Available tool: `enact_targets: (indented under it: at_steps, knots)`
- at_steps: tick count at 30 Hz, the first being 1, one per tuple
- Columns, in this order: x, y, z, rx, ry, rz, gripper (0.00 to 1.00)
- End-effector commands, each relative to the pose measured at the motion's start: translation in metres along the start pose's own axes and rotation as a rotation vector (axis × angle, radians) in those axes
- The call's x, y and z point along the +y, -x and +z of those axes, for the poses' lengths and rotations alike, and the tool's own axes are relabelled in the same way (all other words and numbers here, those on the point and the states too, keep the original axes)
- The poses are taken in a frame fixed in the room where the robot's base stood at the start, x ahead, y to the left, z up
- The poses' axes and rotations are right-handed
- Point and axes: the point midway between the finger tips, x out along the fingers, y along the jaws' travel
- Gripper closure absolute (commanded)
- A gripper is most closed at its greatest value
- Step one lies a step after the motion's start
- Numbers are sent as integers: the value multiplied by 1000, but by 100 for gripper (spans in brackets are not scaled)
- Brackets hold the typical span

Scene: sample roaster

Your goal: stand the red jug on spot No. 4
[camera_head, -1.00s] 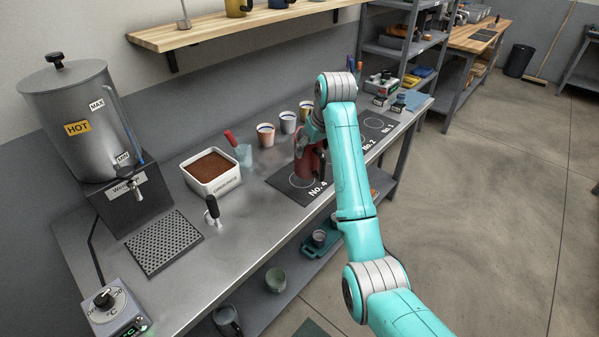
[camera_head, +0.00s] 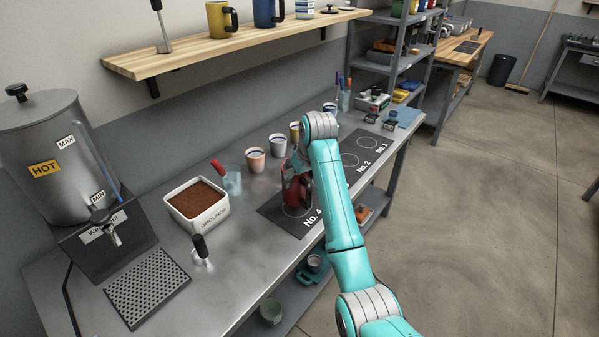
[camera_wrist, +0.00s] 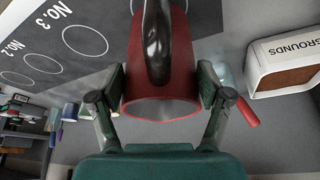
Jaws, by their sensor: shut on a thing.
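The red jug (camera_head: 296,191) is at the No. 4 end of the dark numbered mat (camera_head: 268,212). In the wrist view the jug (camera_wrist: 160,105) fills the middle, with its dark handle towards the top. My gripper (camera_wrist: 160,92) is shut on it, one finger pad on each side. In the head view my gripper is mostly hidden behind my wrist and the jug. The jug covers much of the No. 4 spot (camera_head: 310,217). I cannot tell whether its base touches the mat. Circles No. 2 and No. 3 show bare in the wrist view.
A white grounds box (camera_head: 199,222) and a red-handled tool in a clear cup (camera_head: 231,182) stand left of the mat. Several cups (camera_head: 256,160) line the back. A hot-water urn (camera_head: 62,150) stands far left. The counter's front edge is close to the mat.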

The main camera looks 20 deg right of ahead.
Motion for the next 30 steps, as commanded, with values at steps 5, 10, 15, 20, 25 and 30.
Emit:
enact_targets:
  at_steps: [5, 10, 15, 20, 25, 30]
  knots:
    - [0, -9, 3, 4, 0, 1, 92]
    - [0, -28, 11, 2, 0, 0, 92]
    - [0, -33, 13, 4, 0, 1, 92]
    - [0, -33, 13, 4, 0, 1, 92]
    - [0, -36, 15, 1, 0, 0, 13]
    - [0, -36, 15, 1, 0, 0, 0]
